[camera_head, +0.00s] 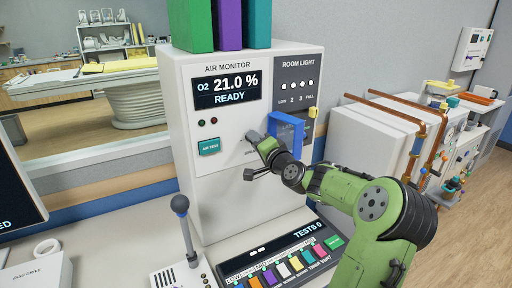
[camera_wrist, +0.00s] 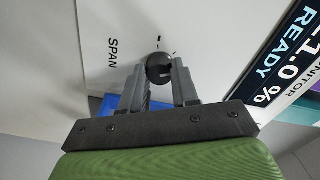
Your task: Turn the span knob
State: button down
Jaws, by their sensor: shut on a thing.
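The span knob (camera_wrist: 160,68) is a small dark round knob on the white front of the air monitor (camera_head: 223,177), with small tick marks beside it and the word SPAN printed nearby in the wrist view. My gripper (camera_wrist: 160,80) is at the knob, with its two grey fingers on either side of it, shut on it. In the head view my gripper (camera_head: 254,138) reaches the panel to the right of the green AIR TEST button (camera_head: 209,147). My gripper and wrist hide the knob there. The display (camera_head: 227,90) reads O2 21.0 % READY.
A blue block-like part (camera_head: 287,128) stands out from the panel right beside my wrist. A yellow part (camera_head: 313,112) sits at the room light switch. A joystick (camera_head: 181,215) and a keypad panel (camera_head: 285,262) with coloured keys stand below, in front of the monitor.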

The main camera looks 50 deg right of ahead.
jog(key=shift+n+b, duration=0.35)
jog(key=shift+n, duration=0.15)
jog(key=c, duration=0.8)
grip_release()
jog(key=shift+c, duration=0.2)
jog(key=shift+s, duration=0.1)
jog(key=v, duration=1.5)
jog(key=shift+s, duration=0.3)
jog(key=shift+a, duration=0.1)
